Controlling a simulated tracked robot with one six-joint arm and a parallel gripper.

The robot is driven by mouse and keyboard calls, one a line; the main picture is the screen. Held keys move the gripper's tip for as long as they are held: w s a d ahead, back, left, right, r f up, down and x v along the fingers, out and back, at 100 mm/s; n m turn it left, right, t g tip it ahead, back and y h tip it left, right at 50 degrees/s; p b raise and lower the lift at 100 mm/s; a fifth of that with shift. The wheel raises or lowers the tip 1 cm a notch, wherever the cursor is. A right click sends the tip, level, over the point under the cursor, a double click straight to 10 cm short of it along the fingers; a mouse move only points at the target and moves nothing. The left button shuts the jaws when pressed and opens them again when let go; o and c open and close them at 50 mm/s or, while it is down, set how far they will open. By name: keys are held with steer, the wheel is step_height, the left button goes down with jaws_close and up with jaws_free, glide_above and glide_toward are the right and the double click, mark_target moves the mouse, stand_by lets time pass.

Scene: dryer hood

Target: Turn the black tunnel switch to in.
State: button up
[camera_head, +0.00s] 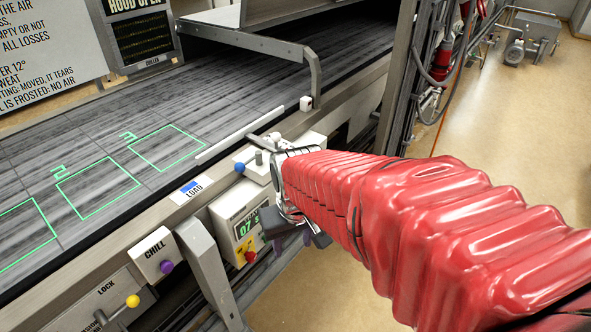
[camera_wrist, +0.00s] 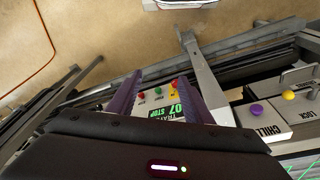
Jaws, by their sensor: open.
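I cannot make out a black tunnel switch in either view. A pale control box (camera_head: 258,166) with a blue knob (camera_head: 239,168) sits on the conveyor's side rail, partly covered by my arm. The same panel, with red and green buttons (camera_wrist: 157,93), shows between and beyond the fingers.
A CHILL box (camera_head: 152,254) with a purple knob and a LOCK plate with a yellow knob (camera_head: 132,301) are at lower left. A grey post (camera_head: 207,268) stands beside the panel. A bent metal bar (camera_head: 313,70) spans the belt. The floor at right is open.

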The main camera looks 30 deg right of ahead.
steer(key=w+d+f+n+t+h, duration=0.1)
steer(key=w+d+f+n, duration=0.15)
steer(key=d+f, duration=0.7)
steer(key=w+d+f+n+t, duration=0.1)
steer(key=w+d+f, duration=0.4)
steer(key=f, duration=0.8)
steer(key=w+d+f+n+t+h, duration=0.1)
steer(key=w+d+f, duration=0.1)
steer(key=d+f, duration=0.8)
steer(key=w+d+r+n+t+h, duration=0.3)
steer(key=w+d+r+n+t, duration=0.1)
steer(key=w+r+n+t, duration=0.3)
steer(key=w+n+t, duration=0.1)
steer(key=w+t, duration=0.1)
steer(key=shift+d+n+t+h, duration=0.2)
steer(key=shift+n+t+h, duration=0.1)
steer(key=shift+n+h, duration=0.1)
steer(key=shift+w, duration=0.15)
steer(key=x, duration=1.3)
steer(key=shift+w+d+f, duration=0.15)
steer(key=shift+w+f, duration=0.05)
steer(key=shift+w, duration=0.1)
